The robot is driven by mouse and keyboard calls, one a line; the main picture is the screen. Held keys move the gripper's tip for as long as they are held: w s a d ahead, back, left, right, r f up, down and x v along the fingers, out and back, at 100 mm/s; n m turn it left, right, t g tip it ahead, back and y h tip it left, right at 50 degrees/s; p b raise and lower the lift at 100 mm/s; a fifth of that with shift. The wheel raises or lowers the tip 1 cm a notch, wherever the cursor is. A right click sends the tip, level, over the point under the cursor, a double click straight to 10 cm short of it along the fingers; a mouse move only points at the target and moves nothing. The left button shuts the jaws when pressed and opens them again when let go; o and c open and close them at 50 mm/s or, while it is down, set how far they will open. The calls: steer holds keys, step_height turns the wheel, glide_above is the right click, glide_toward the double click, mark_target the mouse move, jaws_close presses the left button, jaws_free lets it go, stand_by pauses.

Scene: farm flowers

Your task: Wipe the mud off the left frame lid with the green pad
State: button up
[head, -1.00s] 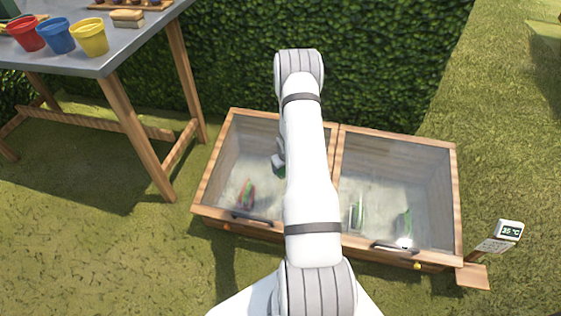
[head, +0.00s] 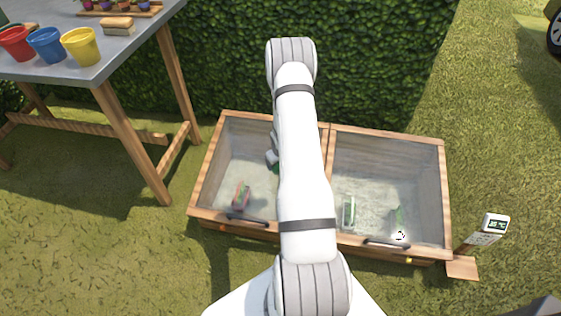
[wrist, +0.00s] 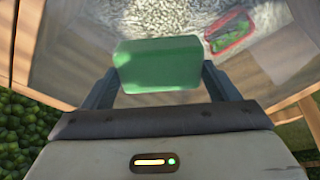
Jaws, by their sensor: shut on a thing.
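The left frame lid (head: 218,172) is a shut pane of clear glass in a wooden rim, with a dark handle (head: 246,219) on its front edge. My gripper (wrist: 158,82) is shut on the green pad (wrist: 158,64), a plain green block. In the head view my arm hides most of the gripper, and only a bit of it and the pad shows over the right part of the left lid. I cannot tell whether the pad touches the glass. I cannot clearly make out mud on the lid; the pad and arm cover part of it.
The right frame lid (head: 441,190) is shut beside it. A red-rimmed tray of greens (wrist: 232,30) lies under the glass. A thermometer sign (head: 490,228) stands at front right. A table (head: 100,75) with buckets stands at left, and a hedge (head: 375,75) behind.

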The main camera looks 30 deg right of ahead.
steer(key=shift+s+a+r, duration=0.1)
steer(key=shift+r, duration=0.55)
steer(key=shift+w+p+v, duration=0.15)
steer(key=shift+p+v, duration=0.35)
steer(key=shift+v, duration=0.3)
steer(key=shift+w+p+v, duration=0.1)
steer(key=shift+p+v, duration=0.4)
steer(key=shift+v, duration=0.25)
